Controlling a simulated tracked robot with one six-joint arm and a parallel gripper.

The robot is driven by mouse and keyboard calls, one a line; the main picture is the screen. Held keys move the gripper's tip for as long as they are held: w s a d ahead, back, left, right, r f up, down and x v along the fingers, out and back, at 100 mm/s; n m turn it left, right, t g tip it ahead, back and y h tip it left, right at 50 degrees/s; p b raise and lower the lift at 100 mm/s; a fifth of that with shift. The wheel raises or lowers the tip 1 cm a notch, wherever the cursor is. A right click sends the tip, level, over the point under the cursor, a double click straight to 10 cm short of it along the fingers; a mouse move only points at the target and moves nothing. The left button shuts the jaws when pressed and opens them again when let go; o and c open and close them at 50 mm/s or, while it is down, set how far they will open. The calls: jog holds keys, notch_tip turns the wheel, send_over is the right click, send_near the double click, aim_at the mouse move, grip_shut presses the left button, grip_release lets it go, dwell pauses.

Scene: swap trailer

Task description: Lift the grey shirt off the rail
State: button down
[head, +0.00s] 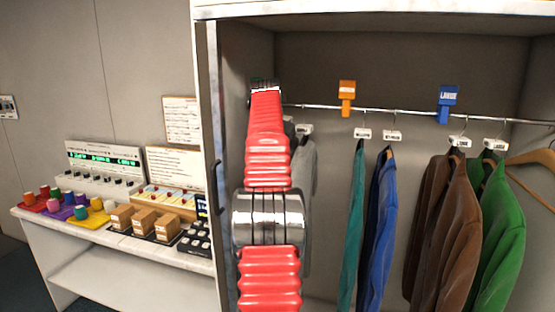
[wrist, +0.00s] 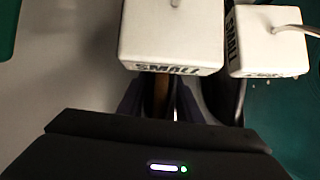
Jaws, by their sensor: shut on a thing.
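The grey shirt (head: 307,165) hangs at the left end of the rail (head: 320,107), largely hidden behind my red arm in the head view. A white size tag (head: 303,129) is above it. In the wrist view my gripper (wrist: 160,103) is shut on a brown hanger neck just under a white tag (wrist: 172,35) marked SMALL. A second SMALL tag (wrist: 268,40) with a metal hook is close on the right. The head view does not show my fingertips, and the shirt cloth is not clear in the wrist view.
Right along the rail hang a teal garment (head: 353,230), a blue one (head: 379,225), a brown one (head: 445,225) and a green one (head: 500,235). An orange marker (head: 347,92) and a blue marker (head: 447,98) sit on the rail. A cluttered counter (head: 130,243) stands left.

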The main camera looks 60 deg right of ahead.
jog(key=shift+a, duration=0.4)
